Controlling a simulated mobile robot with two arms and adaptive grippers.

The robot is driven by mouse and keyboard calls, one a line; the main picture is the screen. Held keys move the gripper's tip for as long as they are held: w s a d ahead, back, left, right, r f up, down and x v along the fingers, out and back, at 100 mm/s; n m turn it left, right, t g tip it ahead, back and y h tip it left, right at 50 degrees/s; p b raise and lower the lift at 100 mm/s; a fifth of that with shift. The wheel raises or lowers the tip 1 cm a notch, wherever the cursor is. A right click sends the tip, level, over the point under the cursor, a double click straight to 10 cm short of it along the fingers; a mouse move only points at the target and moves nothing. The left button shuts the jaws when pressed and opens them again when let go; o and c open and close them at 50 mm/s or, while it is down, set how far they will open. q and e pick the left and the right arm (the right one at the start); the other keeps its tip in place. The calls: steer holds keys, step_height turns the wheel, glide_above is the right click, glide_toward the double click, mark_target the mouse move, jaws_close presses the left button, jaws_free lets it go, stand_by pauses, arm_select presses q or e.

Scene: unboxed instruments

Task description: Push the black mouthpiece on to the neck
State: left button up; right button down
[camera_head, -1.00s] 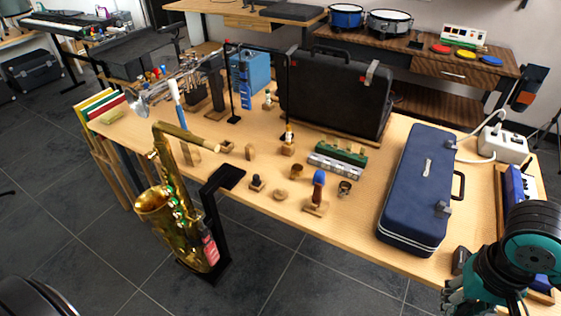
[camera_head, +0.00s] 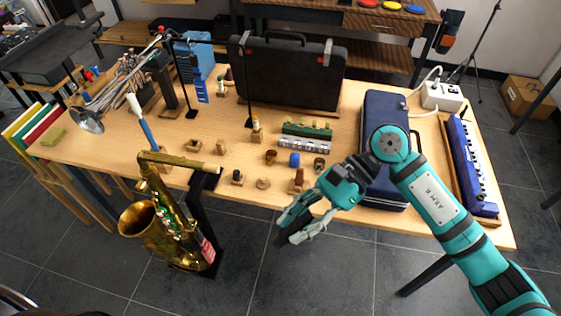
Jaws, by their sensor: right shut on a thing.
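The brass saxophone (camera_head: 165,232) stands upright on a black stand at the table's front edge. Its neck (camera_head: 178,158) runs to the right and ends in a pale cork (camera_head: 208,165). My right gripper (camera_head: 284,228) is in front of the table edge, right of the neck and well apart from it. It is shut on a small dark thing, mostly hidden by the fingers; I cannot tell for sure that it is the black mouthpiece. Another small dark piece (camera_head: 237,175) stands on a wooden base on the table. My left gripper is not in view.
Small wooden holders (camera_head: 263,183) and a blue-topped piece (camera_head: 295,160) stand along the front edge. A blue case (camera_head: 386,110) lies beneath and behind my right arm.

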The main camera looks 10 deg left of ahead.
arm_select(q)
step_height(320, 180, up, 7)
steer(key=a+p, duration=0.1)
steer(key=p, duration=0.5)
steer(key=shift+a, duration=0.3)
arm_select(e)
steer(key=w+a+r+m+t+y, duration=0.4)
steer(key=a+r+m+t+y, duration=0.2)
steer(key=a+m+t+y, duration=0.2)
steer(key=shift+w+a+r+y, duration=0.3)
steer(key=shift+a+r+y, duration=0.15)
steer(key=shift+y, duration=0.25)
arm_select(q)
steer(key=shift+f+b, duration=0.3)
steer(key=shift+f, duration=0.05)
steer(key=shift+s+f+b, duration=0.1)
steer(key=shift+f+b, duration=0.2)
arm_select(e)
steer(key=shift+a, duration=0.65)
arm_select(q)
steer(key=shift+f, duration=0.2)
arm_select(e)
steer(key=shift+f, duration=0.1)
stand_by(0.3)
steer(key=shift+a, duration=0.65)
stand_by(0.6)
